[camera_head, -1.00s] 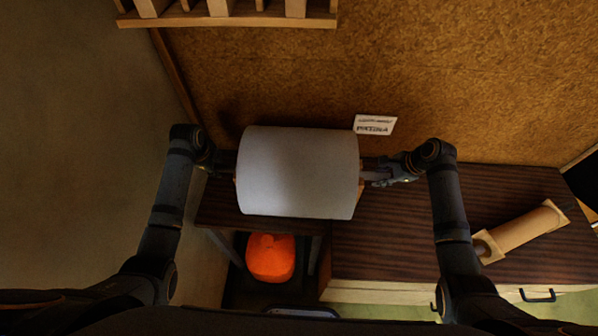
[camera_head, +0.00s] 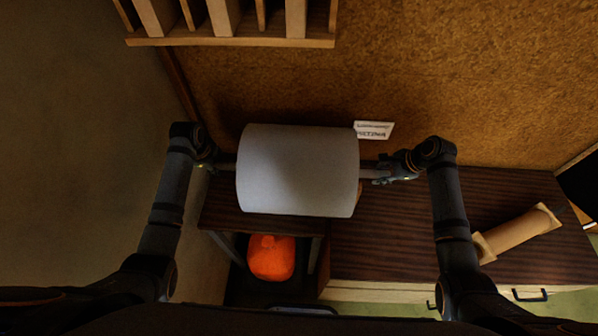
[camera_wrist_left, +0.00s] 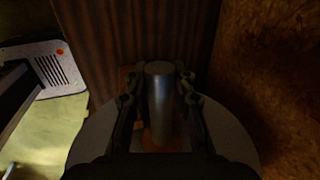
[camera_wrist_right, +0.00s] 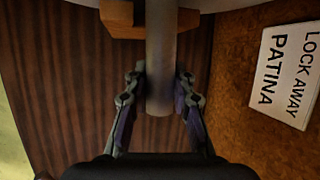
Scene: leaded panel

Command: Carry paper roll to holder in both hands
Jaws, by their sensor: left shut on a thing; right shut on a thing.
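The paper roll (camera_head: 297,170) is a wide pale grey cylinder, held level above the dark wooden bench in the head view. A grey metal bar (camera_wrist_right: 160,55) sticks out of both its ends. My left gripper (camera_head: 212,165) is shut on the left bar end (camera_wrist_left: 159,95). My right gripper (camera_head: 382,172) is shut on the right bar end. An orange-brown wooden block (camera_wrist_right: 135,18), perhaps part of the holder, shows beside the bar in the right wrist view. I cannot tell whether the bar touches it. The roll hides most of what is beneath.
The dark bench top (camera_head: 400,235) extends right, with a tan roll (camera_head: 517,233) lying on it. An orange object (camera_head: 271,257) sits below the left bench part. A cork wall with a white sign (camera_head: 373,130) stands behind. A slatted wooden rack (camera_head: 240,42) hangs above.

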